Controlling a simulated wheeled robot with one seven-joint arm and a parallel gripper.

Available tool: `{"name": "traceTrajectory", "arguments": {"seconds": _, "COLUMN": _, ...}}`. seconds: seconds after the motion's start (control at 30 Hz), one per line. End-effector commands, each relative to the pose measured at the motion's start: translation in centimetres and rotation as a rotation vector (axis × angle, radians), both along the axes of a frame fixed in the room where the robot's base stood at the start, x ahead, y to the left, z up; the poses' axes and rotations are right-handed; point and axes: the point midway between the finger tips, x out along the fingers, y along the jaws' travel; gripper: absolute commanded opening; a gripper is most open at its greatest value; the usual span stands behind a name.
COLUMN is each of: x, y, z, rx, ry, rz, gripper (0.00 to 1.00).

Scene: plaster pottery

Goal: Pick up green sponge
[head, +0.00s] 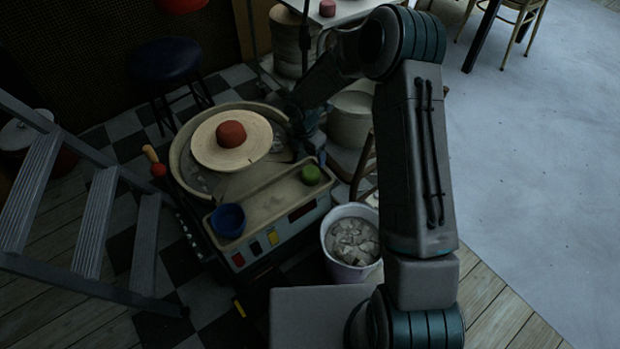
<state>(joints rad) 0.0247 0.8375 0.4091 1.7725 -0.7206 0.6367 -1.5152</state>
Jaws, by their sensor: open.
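The green sponge (311,175) is small and round. It sits at the right end of the beige tray-like ledge (265,205) on the front of the pottery wheel machine. My gripper (308,154) is at the right rim of the wheel basin, just above and behind the sponge in the picture. It points down, is open and appears empty. Its fingertips are dark and small, and I cannot tell their exact height over the ledge. The sponge is in plain view and apart from the gripper.
A blue bowl (228,220) stands at the ledge's left end. A red-brown lump (230,133) sits on the round wheel head (205,150). A white bucket of pale scraps (329,250) stands right of the machine. A grey stepladder (92,220) is at left. Open floor (530,170) lies at right.

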Motion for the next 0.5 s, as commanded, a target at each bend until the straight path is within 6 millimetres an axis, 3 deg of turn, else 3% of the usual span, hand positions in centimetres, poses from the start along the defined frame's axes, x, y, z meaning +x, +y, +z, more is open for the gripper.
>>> {"name": "traceTrajectory", "arguments": {"seconds": 0.23, "x": 0.3, "y": -0.4, "z": -5.2, "rx": -0.001, "ry": 0.003, "rz": -0.001, "gripper": 0.81}}
{"name": "traceTrajectory", "arguments": {"seconds": 0.5, "x": 0.6, "y": -0.6, "z": -7.4, "rx": 0.0, "ry": 0.0, "rz": -0.003, "gripper": 0.81}}
